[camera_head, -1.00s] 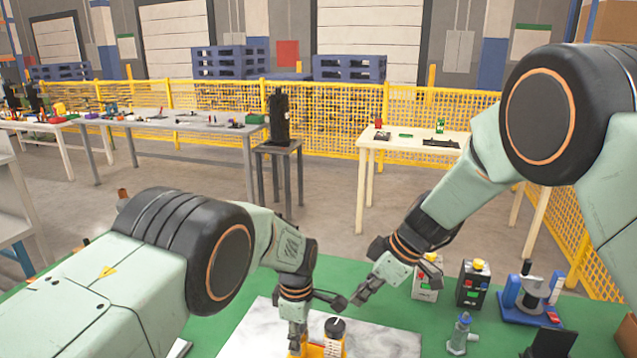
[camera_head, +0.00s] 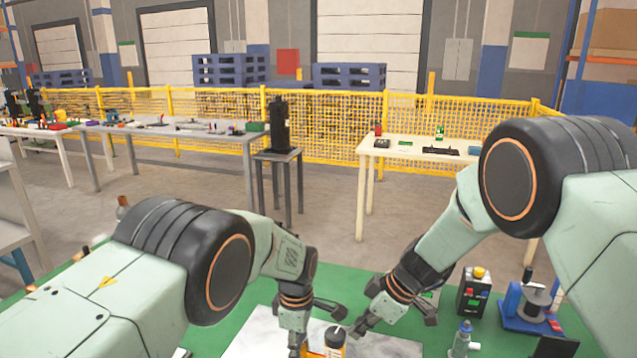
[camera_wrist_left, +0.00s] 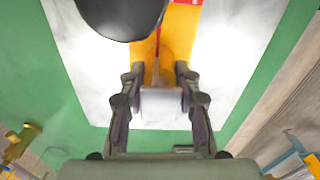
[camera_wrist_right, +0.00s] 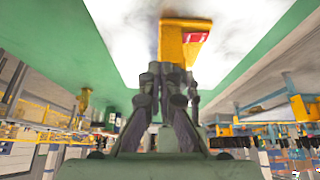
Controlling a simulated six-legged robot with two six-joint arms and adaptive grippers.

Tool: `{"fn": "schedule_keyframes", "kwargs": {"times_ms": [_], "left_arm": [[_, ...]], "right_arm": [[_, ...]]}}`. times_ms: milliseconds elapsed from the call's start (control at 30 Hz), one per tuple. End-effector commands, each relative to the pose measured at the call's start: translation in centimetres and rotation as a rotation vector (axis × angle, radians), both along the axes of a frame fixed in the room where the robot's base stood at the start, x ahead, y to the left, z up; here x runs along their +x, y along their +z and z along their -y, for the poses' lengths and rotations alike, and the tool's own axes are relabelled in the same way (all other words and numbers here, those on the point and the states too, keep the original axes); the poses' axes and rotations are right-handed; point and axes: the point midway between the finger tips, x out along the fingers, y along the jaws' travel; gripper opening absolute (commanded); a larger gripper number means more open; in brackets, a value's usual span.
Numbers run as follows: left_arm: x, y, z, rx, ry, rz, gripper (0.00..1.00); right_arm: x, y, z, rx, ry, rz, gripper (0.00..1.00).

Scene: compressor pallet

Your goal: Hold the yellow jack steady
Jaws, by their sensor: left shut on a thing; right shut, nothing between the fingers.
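The yellow jack (camera_head: 316,349) stands at the bottom edge of the head view on a pale marbled plate (camera_head: 262,340), its lower part cut off. Its black knob (camera_head: 335,337) shows on top. In the left wrist view the jack (camera_wrist_left: 180,45) lies between my left fingertips (camera_wrist_left: 160,80), which are shut on it; the knob (camera_wrist_left: 120,15) looms at the top. My right gripper (camera_head: 359,328) is shut and empty, just right of the knob in the head view. In the right wrist view its closed fingertips (camera_wrist_right: 165,78) point at the jack (camera_wrist_right: 174,42); whether they touch it I cannot tell.
On the green bench (camera_head: 420,327), right of the jack, are a black box with coloured buttons (camera_head: 473,293), a blue-framed spool (camera_head: 536,303) and a clear bottle (camera_head: 462,340). Another box is mostly behind my right gripper. Tables and yellow fencing (camera_head: 320,130) stand beyond.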

Motion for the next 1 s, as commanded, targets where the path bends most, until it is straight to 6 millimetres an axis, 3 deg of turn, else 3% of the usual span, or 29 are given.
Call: {"fn": "schedule_keyframes", "kwargs": {"times_ms": [1000], "left_arm": [[0.00,-0.02,0.06,0.000,-0.001,0.001,0.00]], "right_arm": [[-0.29,0.05,-0.62,0.000,0.001,0.000,0.00]]}}
